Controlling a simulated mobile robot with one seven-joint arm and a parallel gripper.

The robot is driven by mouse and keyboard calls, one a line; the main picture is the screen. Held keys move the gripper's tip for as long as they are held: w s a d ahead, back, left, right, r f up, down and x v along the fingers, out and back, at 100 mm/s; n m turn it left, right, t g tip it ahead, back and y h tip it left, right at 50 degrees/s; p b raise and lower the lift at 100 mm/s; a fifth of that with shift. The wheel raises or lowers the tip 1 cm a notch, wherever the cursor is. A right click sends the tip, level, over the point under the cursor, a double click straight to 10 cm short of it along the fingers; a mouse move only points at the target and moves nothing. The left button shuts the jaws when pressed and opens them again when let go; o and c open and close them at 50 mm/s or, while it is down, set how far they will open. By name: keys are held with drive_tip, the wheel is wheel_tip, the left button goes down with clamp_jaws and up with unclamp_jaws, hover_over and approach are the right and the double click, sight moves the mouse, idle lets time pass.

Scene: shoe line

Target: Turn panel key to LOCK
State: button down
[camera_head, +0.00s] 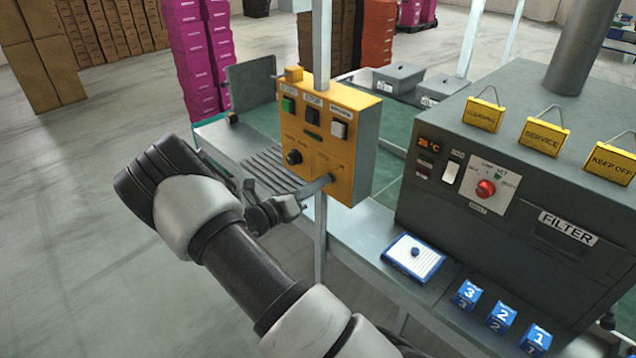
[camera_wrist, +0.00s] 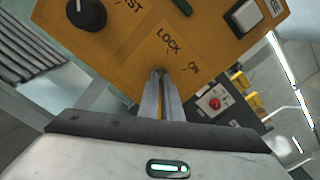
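The yellow control panel (camera_head: 345,135) stands on a post and fills the top of the wrist view (camera_wrist: 130,45). Its LOCK label (camera_wrist: 168,44) and ON label (camera_wrist: 194,68) show above and to the right of my fingertips. My gripper (camera_head: 327,182) reaches the panel's lower right face, and its fingers (camera_wrist: 161,82) are close together with a narrow gap. The tips are at the key's place below LOCK and appear shut on the panel key. The key is almost wholly hidden between the fingers, so its exact angle cannot be told.
The panel also has a black knob (camera_head: 294,157), a green button (camera_head: 288,105) and a white button (camera_head: 338,130). A grey machine (camera_head: 510,165) with a red knob stands to the right. A notepad (camera_head: 414,256) and blue numbered blocks (camera_head: 502,315) lie on the ledge.

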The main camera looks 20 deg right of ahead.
drive_tip(key=c, duration=2)
unclamp_jaws()
drive_tip(key=b+v, duration=0.1)
drive_tip(key=v, duration=1.6)
drive_tip(key=shift+s+a+b, duration=0.1)
drive_tip(key=shift+a+b, duration=0.15)
drive_tip(key=shift+b, duration=0.15)
